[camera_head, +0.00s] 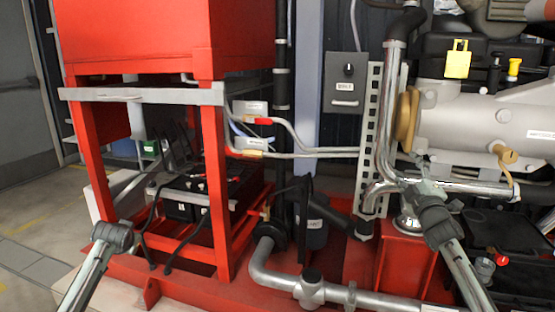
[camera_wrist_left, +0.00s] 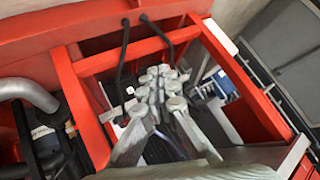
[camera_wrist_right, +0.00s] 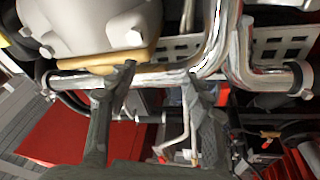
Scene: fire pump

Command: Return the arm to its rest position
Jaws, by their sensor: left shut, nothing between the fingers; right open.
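My right gripper (camera_head: 423,165) is in front of the engine's chrome pipe (camera_head: 470,187) in the head view. In the right wrist view its two dark fingers (camera_wrist_right: 160,76) stand apart with nothing held. The chrome pipe (camera_wrist_right: 160,75) crosses behind the fingertips; I cannot tell whether they touch it. My left arm (camera_head: 112,235) comes in at the lower left, in front of the red frame. In the left wrist view my left gripper (camera_wrist_left: 160,78) is shut and empty, with the red frame around it in the picture. In the head view its fingers are hard to make out.
The red frame (camera_head: 218,185) carries a red tank (camera_head: 140,35) and surrounds black batteries (camera_head: 190,195) with cables. A grey pipe (camera_head: 275,280) runs low between my arms. A perforated metal bracket (camera_head: 373,130) and the engine (camera_head: 470,115) are at the right. Open floor (camera_head: 35,210) shows at the far left.

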